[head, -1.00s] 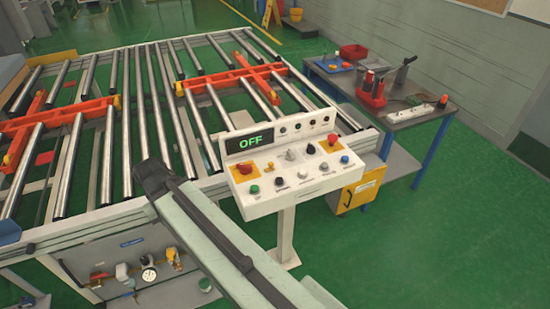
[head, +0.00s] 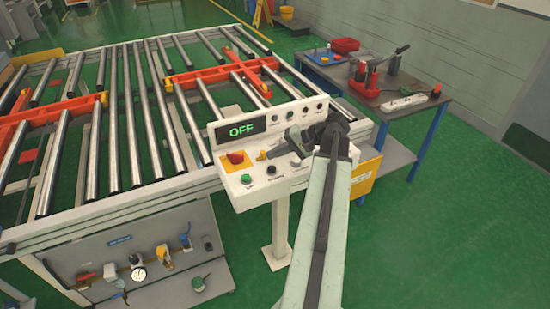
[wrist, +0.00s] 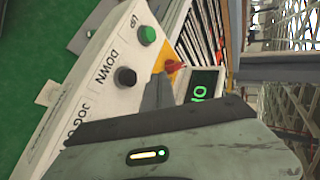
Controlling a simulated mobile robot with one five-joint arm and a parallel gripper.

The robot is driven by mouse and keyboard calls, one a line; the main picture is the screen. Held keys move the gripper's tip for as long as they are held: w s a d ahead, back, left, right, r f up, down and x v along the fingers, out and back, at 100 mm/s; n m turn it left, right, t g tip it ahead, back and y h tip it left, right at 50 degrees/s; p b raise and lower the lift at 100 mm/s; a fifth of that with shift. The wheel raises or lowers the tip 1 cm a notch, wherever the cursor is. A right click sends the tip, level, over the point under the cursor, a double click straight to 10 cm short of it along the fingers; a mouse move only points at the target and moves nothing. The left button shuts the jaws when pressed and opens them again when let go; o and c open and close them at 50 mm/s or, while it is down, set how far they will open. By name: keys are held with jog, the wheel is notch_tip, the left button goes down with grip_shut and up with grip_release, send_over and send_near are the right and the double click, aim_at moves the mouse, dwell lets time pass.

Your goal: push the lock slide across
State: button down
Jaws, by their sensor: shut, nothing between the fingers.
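The white control panel (head: 240,195) stands on a post at the corner of the roller table, with its display reading OFF. A red rotary knob (head: 236,157) sits on a yellow plate at its left. A small yellow tab (head: 262,155), which may be the lock slide, shows just right of the knob. My gripper (head: 287,148) is shut and empty, over the panel to the right of the tab. Contact cannot be told. In the wrist view the dark fingers (wrist: 157,93) point toward the red knob (wrist: 174,66); the tab cannot be made out there.
A green button (head: 246,178) and a black button lie along the panel's front. My arm hides the panel's right side. Roller conveyor (head: 120,130) lies behind left; a workbench with tools (head: 385,85) stands behind right. Green floor is open at the right.

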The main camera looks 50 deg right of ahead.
jog(key=s+d+t, duration=0.1)
jog(key=s+d, duration=0.1)
jog(key=d, duration=0.1)
jog(key=s+d+r+m+h, duration=0.1)
jog(key=s+d, duration=0.2)
jog(key=s+d+m+t, duration=0.1)
jog(key=s+d, duration=0.1)
jog(key=s, duration=0.1)
jog(key=shift+s+d+r+t+b, duration=0.2)
jog(key=shift+d+t+b, duration=0.1)
jog(key=shift+d+b, duration=0.1)
jog(key=shift+w, duration=0.1)
jog(key=b+x, duration=0.2)
jog(key=x, duration=0.4)
jog(key=b+x, duration=0.3)
jog(key=x, duration=0.3)
jog(key=shift+w+r, duration=0.1)
jog(key=shift+w, duration=0.3)
jog(key=shift+w+a, duration=0.3)
jog(key=shift+w, duration=0.35)
